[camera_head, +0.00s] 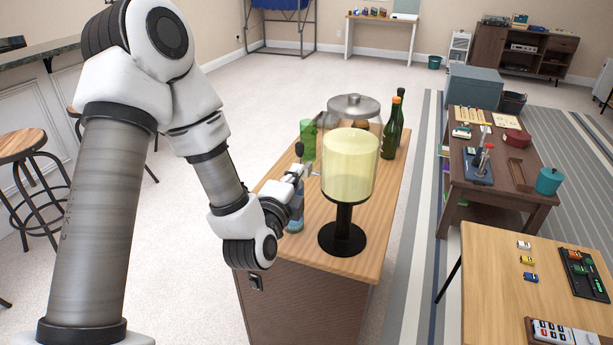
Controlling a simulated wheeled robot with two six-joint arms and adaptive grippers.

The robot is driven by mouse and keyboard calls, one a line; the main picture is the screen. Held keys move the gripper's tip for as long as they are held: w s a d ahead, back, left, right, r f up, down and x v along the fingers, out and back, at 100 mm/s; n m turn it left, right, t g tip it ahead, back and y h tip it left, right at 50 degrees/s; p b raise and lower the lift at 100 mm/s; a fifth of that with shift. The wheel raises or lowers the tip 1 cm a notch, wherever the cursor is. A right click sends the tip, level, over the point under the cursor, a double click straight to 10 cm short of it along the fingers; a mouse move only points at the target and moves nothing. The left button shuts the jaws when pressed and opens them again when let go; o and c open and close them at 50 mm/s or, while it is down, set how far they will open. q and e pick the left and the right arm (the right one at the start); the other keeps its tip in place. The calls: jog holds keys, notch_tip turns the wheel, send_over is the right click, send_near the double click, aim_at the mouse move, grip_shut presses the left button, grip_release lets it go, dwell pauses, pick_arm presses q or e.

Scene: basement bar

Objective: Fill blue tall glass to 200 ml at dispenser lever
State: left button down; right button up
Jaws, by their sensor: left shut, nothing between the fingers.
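The drink dispenser (350,168) stands on the wooden cabinet top on a black stem and round base. It is a clear tank of pale yellow liquid with a grey lid. A blue glass (295,222) stands at the left of the dispenser, mostly hidden behind my left gripper; its fill level cannot be seen. My left gripper (308,170) is shut and empty, with its fingertips at the left side of the tank, above the blue glass. The lever is not clearly visible there, and contact cannot be told. My right gripper is out of view.
A green glass (308,138) stands behind the gripper. Dark green bottles (392,128) stand at the back right of the cabinet top (385,200). The front right of the top is bare. Tables with small items stand to the right, and a stool (22,145) at the left.

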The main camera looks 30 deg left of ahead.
aim_at(300, 156)
pick_arm(q)
jog(key=p+x, duration=0.2)
jog(key=x, duration=0.5)
jog(key=shift+w, duration=0.2)
jog(key=shift+s+a+r+n+p, duration=0.15)
jog(key=shift+a+n+p, duration=0.2)
jog(key=shift+n, duration=0.35)
jog(key=a+n, duration=0.1)
jog(key=n, duration=0.1)
jog(key=a+n, duration=0.1)
jog(key=n, duration=0.1)
jog(key=a+n+p, duration=0.1)
jog(key=shift+s+a+r+n, duration=0.1)
jog(key=shift+s+a+n, duration=0.05)
jog(key=shift+s+n, duration=0.25)
jog(key=shift+a, duration=0.15)
dwell(3.0)
